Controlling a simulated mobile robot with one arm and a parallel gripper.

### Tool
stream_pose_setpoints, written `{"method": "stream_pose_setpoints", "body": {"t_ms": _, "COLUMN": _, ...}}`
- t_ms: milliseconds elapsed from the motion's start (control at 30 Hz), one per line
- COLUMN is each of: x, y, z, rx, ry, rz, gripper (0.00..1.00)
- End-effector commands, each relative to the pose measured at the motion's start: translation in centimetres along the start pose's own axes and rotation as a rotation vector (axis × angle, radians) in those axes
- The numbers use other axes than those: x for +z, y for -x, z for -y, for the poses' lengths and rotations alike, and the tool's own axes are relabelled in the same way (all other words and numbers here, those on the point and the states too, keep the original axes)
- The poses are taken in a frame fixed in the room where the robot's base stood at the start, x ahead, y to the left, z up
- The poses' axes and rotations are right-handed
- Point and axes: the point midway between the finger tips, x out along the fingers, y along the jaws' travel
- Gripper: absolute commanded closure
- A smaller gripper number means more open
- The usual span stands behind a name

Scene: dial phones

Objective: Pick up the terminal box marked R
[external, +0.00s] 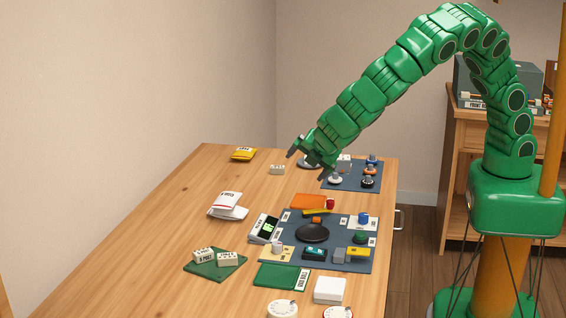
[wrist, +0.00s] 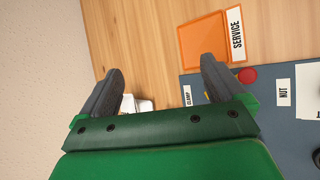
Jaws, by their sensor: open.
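Small white boxes with dark lettering show in the external view. One white box (external: 277,169) sits alone at the far end of the table, just left of my gripper. Two more, a left box (external: 203,254) and a right box (external: 228,259), sit on a green mat (external: 199,267) at the front left. The lettering is too small to tell which bears R. My gripper (external: 307,161) is open over the far part of the table. In the wrist view its fingers (wrist: 162,70) are spread, with a white object (wrist: 135,104) partly hidden behind the gripper body.
A blue-grey mat (external: 283,257) with several small parts lies mid-table, beside an orange pad (external: 307,201) that reads SERVICE in the wrist view. A second mat (external: 345,185) with knobs lies at the far right. White packets (external: 228,205) lie left. The left table edge is clear.

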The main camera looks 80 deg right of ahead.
Motion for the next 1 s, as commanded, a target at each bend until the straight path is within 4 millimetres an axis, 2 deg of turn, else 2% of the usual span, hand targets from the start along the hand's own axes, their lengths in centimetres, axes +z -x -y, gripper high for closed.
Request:
{"method": "stream_pose_setpoints", "body": {"t_ms": 33, "x": 2.0, "y": -0.6, "z": 0.2, "rx": 0.015, "ry": 0.056, "rz": 0.035, "gripper": 0.03}}
{"method": "stream_pose_setpoints", "body": {"t_ms": 200, "x": 9.0, "y": -2.5, "z": 1.0, "rx": 0.049, "ry": 0.271, "rz": 0.160, "gripper": 0.03}}
{"method": "stream_pose_setpoints", "body": {"t_ms": 300, "x": 12.9, "y": -3.3, "z": 1.3, "rx": 0.057, "ry": 0.392, "rz": 0.229, "gripper": 0.03}}
{"method": "stream_pose_setpoints", "body": {"t_ms": 400, "x": 16.0, "y": -3.8, "z": 1.6, "rx": 0.058, "ry": 0.484, "rz": 0.279, "gripper": 0.03}}
{"method": "stream_pose_setpoints", "body": {"t_ms": 700, "x": 22.1, "y": -4.5, "z": 2.3, "rx": 0.037, "ry": 0.659, "rz": 0.383, "gripper": 0.03}}
{"method": "stream_pose_setpoints", "body": {"t_ms": 1000, "x": 26.7, "y": -4.7, "z": 2.8, "rx": 0.009, "ry": 0.779, "rz": 0.453, "gripper": 0.03}}
